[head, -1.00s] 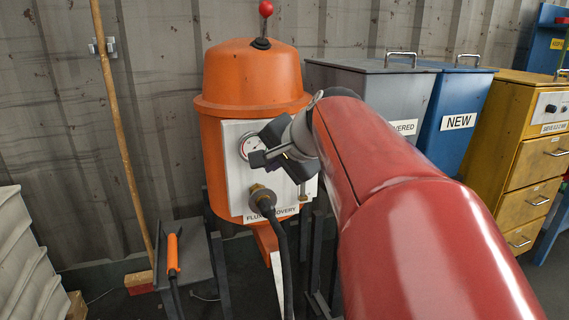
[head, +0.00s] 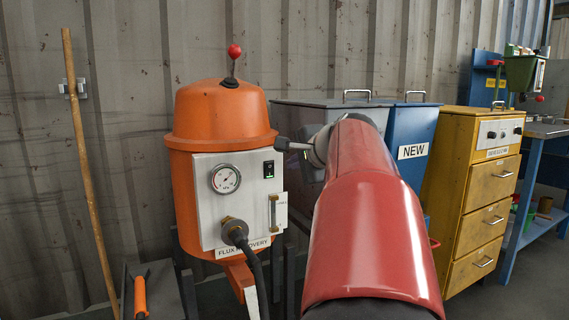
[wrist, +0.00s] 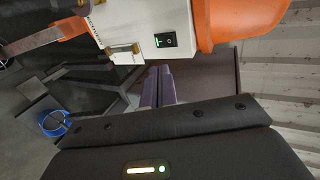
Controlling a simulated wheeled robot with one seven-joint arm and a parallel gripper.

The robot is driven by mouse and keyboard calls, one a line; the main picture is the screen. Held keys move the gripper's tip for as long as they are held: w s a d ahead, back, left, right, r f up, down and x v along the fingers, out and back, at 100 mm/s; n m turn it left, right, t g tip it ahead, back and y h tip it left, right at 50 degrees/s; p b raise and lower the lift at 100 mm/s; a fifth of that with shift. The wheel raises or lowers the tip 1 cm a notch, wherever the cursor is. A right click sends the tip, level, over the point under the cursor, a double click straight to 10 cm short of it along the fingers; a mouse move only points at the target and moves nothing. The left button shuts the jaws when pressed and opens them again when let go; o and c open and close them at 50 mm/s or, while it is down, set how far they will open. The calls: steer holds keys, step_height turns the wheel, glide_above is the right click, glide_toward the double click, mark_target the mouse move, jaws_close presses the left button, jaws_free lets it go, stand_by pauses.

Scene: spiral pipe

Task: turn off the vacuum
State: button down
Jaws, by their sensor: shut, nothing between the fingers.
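The vacuum is an orange drum (head: 222,110) marked FLUX RECOVERY, with a white panel (head: 210,195) on its front. A black rocker switch (head: 268,169) with a small green light sits at the panel's upper right. The switch also shows in the wrist view (wrist: 165,40), its green part visible. A red-knobbed lever (head: 234,52) stands upright on the lid. My gripper (head: 281,144) is right of the drum, slightly above the switch's height and apart from it in the picture. In the wrist view its shut, empty fingers (wrist: 158,86) lie below the switch.
A grey bin (head: 310,115), a blue NEW bin (head: 413,130) and yellow drawers (head: 480,190) stand right. A wooden pole (head: 85,160) leans on the wall at left.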

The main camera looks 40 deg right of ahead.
glide_toward(270, 164)
step_height(270, 164, down, 4)
steer(key=w, duration=0.2)
steer(key=shift+w+d+r, duration=0.15)
steer(key=shift+w+d, duration=0.1)
steer(key=shift+w, duration=0.3)
steer(key=shift+w+d+r, duration=0.15)
steer(key=shift+w+d, duration=0.1)
steer(key=shift+w, duration=0.3)
steer(key=shift+w+d+r, duration=0.1)
steer(key=shift+w+d, duration=0.05)
steer(key=shift+w, duration=0.6)
steer(key=p, duration=0.2)
steer(key=r+p, duration=0.1)
steer(key=p, duration=0.1)
steer(key=shift+w+g, duration=0.3)
steer(key=shift+d+f+b, duration=0.1)
steer(key=shift+f+b, duration=0.35)
steer(key=shift+b, duration=0.05)
steer(key=shift+r, duration=0.15)
